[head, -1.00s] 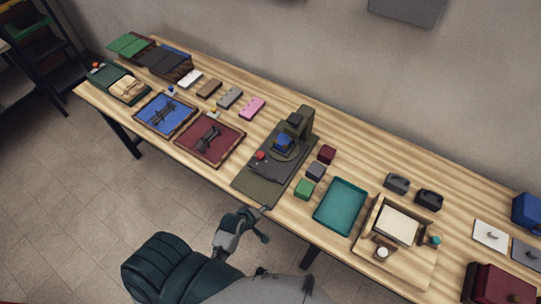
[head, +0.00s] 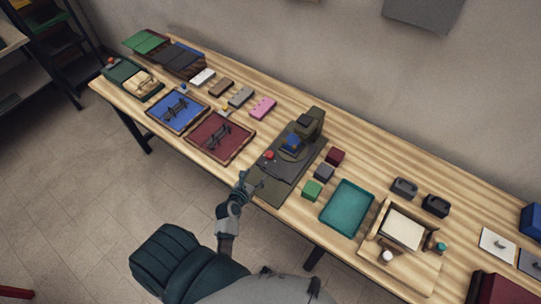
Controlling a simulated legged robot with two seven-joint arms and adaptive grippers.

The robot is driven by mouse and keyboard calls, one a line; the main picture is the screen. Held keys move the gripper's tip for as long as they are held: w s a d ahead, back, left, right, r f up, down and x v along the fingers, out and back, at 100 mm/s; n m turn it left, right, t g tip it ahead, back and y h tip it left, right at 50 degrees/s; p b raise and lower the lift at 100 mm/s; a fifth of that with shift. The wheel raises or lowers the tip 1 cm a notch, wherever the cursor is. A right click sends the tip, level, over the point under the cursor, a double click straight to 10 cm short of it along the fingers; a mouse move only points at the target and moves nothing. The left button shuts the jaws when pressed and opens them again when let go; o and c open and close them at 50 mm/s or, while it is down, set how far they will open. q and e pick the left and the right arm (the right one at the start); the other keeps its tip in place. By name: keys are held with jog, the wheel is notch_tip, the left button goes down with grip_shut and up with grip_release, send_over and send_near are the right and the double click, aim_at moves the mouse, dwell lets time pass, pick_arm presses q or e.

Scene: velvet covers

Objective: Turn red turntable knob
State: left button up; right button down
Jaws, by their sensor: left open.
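The turntable device (head: 290,152) is a dark olive station on a flat base, with a blue piece (head: 292,141) on its round plate. The red knob (head: 269,155) sits on the left side of the device, in front of the round plate. My left gripper (head: 247,183) is open at the front left edge of the device's base, nearer to me than the red knob and apart from it. Its fingers are small and partly blend with the dark base. My right gripper does not show.
A maroon tray (head: 239,151) and a blue tray (head: 196,122) lie left of the device. Green, grey and maroon cubes (head: 324,173) stand close on its right, with a teal tray (head: 347,207) beyond. The floor in front of the table is clear.

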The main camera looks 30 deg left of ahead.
pick_arm(q)
send_near(269, 154)
jog(key=x, duration=0.4)
jog(key=a+b+x, duration=0.1)
jog(key=shift+w+f, duration=0.25)
jog(key=shift+f, duration=0.05)
jog(key=w, duration=0.2)
jog(key=w+d+f, duration=0.1)
jog(key=shift+w+d, duration=0.15)
jog(key=shift+w, duration=0.2)
jog(key=shift+a, duration=0.3)
jog(key=shift+c, duration=0.9)
jog(key=shift+a+f, duration=0.1)
jog(key=shift+a, duration=0.1)
jog(key=c, duration=1)
jog(key=shift+d+b, duration=0.25)
jog(key=shift+b, duration=0.05)
jog(key=shift+a, duration=0.2)
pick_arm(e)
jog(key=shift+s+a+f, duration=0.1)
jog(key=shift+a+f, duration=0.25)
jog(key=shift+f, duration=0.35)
